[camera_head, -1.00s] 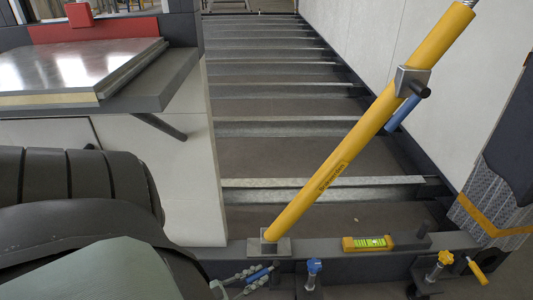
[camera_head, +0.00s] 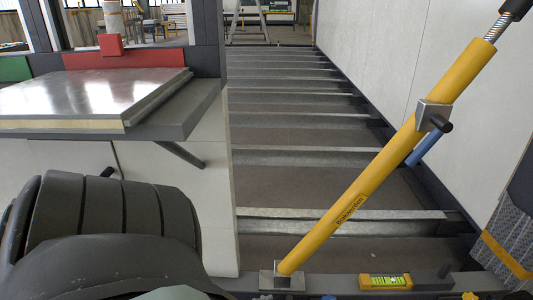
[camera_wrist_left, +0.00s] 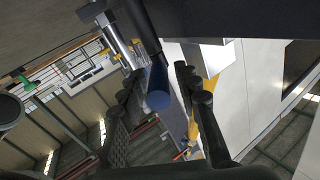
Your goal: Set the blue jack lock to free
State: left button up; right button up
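A yellow prop jack (camera_head: 385,165) leans up to the right from a foot on the dark beam. A blue rod-like part (camera_head: 424,148) shows behind its steel collar, pointing down and left. I cannot tell its lock position. In the left wrist view, the round end of a blue cylinder (camera_wrist_left: 158,98) shows between the fingers of my left gripper (camera_wrist_left: 157,80), which is open. Whether the fingers touch it is not clear. Steel and yellow parts (camera_wrist_left: 232,88) lie behind the right finger. Neither gripper shows in the head view.
A steel-topped panel (camera_head: 95,93) on a dark shelf (camera_head: 175,122) stands at the left. A yellow level (camera_head: 385,281) lies on the front beam. Metal floor joists (camera_head: 340,213) run across the middle, with a white wall (camera_head: 385,50) at the right.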

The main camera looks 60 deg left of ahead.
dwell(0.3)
pick_arm(q)
jog(key=s, duration=0.4)
jog(key=s+a, duration=0.1)
jog(key=s, duration=0.7)
jog(key=shift+a, duration=0.15)
